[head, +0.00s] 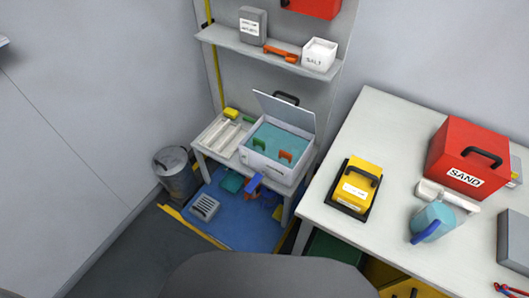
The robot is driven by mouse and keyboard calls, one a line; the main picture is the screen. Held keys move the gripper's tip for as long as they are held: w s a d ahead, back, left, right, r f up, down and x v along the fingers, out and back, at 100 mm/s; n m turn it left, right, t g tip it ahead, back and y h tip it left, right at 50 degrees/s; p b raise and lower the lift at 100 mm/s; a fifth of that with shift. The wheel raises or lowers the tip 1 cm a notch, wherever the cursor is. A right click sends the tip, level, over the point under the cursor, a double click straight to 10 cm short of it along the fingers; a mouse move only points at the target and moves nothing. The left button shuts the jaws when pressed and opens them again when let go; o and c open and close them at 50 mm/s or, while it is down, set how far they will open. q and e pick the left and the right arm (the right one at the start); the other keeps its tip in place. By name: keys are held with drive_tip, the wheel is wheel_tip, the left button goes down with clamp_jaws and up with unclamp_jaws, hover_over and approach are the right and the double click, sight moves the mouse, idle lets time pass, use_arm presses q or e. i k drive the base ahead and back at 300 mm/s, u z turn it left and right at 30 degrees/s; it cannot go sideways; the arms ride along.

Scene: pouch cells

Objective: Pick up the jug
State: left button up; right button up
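A light blue jug (433,219) with a dark blue handle stands on the white table (387,132) at the right of the head view. Its handle points to the lower left. A white roll-like object lies right behind it, and I cannot tell whether they touch. Neither of my grippers shows in this view.
A red box marked SAND (462,150) stands behind the jug. A yellow box (356,187) on a black base stands to its left, and a grey block (514,240) to its right. Clear table lies between the yellow box and the jug. A metal bin (177,177) stands far left.

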sight(445, 213)
drive_tip(key=z, duration=1.65)
